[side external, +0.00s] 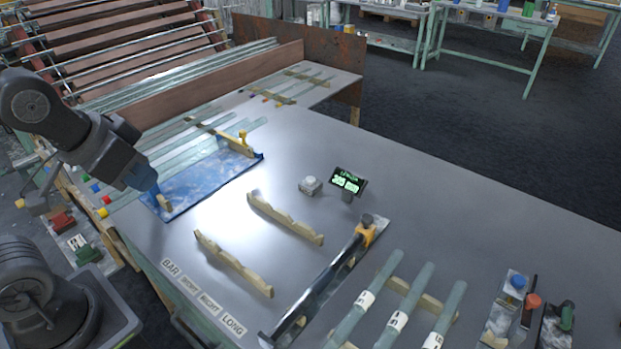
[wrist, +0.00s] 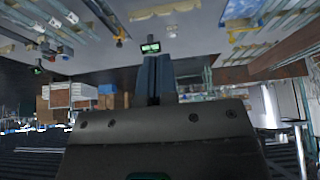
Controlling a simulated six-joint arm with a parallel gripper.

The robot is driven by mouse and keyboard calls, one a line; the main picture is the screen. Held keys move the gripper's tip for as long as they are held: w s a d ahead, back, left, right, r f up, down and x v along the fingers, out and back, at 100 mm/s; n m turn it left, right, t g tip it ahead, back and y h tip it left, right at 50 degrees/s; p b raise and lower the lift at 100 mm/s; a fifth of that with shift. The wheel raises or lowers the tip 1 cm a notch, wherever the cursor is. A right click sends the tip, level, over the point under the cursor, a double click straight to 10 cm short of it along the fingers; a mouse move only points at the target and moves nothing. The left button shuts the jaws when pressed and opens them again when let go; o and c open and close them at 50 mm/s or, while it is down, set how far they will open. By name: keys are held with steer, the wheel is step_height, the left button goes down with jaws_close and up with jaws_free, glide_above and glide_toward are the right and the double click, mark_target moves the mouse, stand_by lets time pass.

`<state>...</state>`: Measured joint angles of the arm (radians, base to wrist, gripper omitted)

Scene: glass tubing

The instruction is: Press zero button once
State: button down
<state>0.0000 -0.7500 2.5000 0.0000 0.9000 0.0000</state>
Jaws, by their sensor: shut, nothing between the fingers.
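A small grey box with a pale top (side external: 310,186), which looks like the button, sits on the metal table left of a black display with green digits (side external: 347,182). The display also shows in the wrist view (wrist: 150,48), with a small pale block (wrist: 171,31) near it that seems to be the same box. My gripper (side external: 161,203) is at the left, over the near left end of the blue tray, well apart from the box. In the wrist view its blue fingers (wrist: 154,58) are together with nothing between them. I cannot read any label on the box.
Two wavy wooden rests (side external: 285,219) (side external: 232,263) stand in front of the box. A long dark bar tool (side external: 318,287) lies to the right, near labelled glass tubes (side external: 405,300). Bare table lies between tray and box.

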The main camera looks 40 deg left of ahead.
steer(key=n+t+h, duration=0.3)
steer(key=n+h, duration=0.1)
steer(key=n, duration=1.8)
glide_above(311, 180)
step_height(311, 180, down, 15)
steer(key=shift+f, duration=0.15)
steer(key=shift+f, duration=4.4)
steer(key=shift+f, duration=0.1)
